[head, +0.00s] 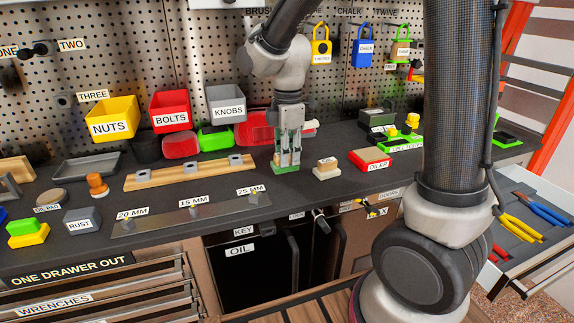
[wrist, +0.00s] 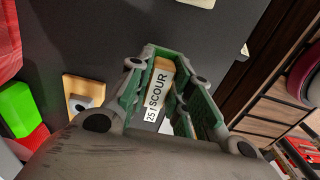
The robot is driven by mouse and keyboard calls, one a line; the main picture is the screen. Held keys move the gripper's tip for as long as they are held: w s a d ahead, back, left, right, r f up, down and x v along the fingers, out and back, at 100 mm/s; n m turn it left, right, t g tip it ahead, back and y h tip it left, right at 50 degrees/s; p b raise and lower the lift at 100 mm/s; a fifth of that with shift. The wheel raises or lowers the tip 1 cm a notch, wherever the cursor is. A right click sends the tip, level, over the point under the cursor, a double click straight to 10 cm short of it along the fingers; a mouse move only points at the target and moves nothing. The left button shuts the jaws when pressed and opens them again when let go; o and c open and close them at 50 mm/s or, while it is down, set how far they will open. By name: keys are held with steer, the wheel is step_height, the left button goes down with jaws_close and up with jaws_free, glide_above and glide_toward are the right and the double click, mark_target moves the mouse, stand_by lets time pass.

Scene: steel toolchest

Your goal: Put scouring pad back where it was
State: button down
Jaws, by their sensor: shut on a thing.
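The scouring pad (wrist: 164,68) shows in the wrist view as a tan block with a white label reading SCOUR. It sits between the two green-lined fingers of my gripper (wrist: 168,85), which is shut on it. In the head view my gripper (head: 287,165) points straight down just above the dark bench, right of the long wooden strip. The pad is mostly hidden by the fingers there, and I cannot tell whether it touches the bench.
The wooden strip (head: 190,173) with metal clamps lies left of my gripper. A small beige block (head: 326,170) and a red box (head: 370,160) stand to its right. Red and green containers (head: 215,140) stand behind. A steel strip (head: 190,217) lies at the front left. The bench is clear between them.

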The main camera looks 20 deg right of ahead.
steer(key=shift+f, duration=1.6)
steer(key=shift+f, duration=0.15)
steer(key=c, duration=1.3)
jaws_free()
step_height(320, 180, up, 12)
steer(key=shift+s+d+r, duration=0.1)
steer(key=shift+r, duration=0.15)
steer(key=s+d+r+m+t, duration=0.1)
steer(key=s+d+m+t, duration=0.1)
steer(key=s+d+m, duration=0.5)
steer(key=s+d+r+m+t, duration=0.1)
steer(key=s+d+m+t, duration=0.1)
steer(key=s+d+m, duration=0.5)
steer(key=s+m, duration=0.4)
steer(key=s, duration=0.1)
steer(key=shift+r, duration=0.15)
